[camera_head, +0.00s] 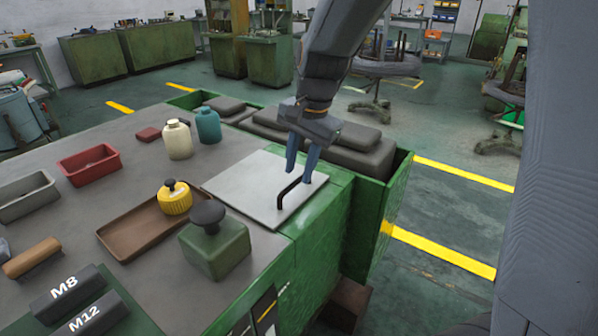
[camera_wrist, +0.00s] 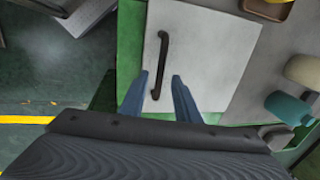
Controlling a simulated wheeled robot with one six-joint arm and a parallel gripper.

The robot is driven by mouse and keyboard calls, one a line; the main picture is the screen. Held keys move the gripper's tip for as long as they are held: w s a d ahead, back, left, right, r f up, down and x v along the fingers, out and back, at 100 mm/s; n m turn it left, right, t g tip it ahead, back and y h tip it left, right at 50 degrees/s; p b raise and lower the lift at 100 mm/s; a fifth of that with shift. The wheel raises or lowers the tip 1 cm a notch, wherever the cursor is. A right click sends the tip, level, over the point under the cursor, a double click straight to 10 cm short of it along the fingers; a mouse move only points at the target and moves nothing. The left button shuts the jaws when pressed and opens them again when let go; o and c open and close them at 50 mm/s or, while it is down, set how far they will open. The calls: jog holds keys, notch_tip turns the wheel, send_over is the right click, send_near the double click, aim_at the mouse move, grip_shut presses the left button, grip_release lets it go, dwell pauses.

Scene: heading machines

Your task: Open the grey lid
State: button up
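The grey lid (camera_head: 248,190) is a flat, light square plate lying closed on the right end of the green bench. Its dark bar handle (camera_head: 290,191) stands near the lid's right edge. In the wrist view the lid (camera_wrist: 205,50) fills the upper middle, with the handle (camera_wrist: 160,62) running lengthwise near its left side. My gripper (camera_head: 302,174) points down at the handle with its blue fingers apart. In the wrist view the fingers (camera_wrist: 159,82) lie on either side of the handle's lower end. I cannot tell whether they touch it.
A green jar with a dark knob (camera_head: 215,245) stands close to the lid's front-left. A brown tray (camera_head: 125,236) holds a yellow knobbed pot (camera_head: 174,198). Cream (camera_head: 178,140) and teal (camera_head: 208,126) bottles stand behind. Dark cushion-like blocks (camera_head: 350,150) fill the green bin behind the gripper.

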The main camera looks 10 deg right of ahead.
jog(key=shift+w+a+f, duration=0.15)
jog(key=shift+w+f, duration=0.05)
jog(key=shift+f, duration=0.9)
grip_shut()
jog(key=shift+r+p, duration=0.2)
jog(key=shift+p, duration=0.1)
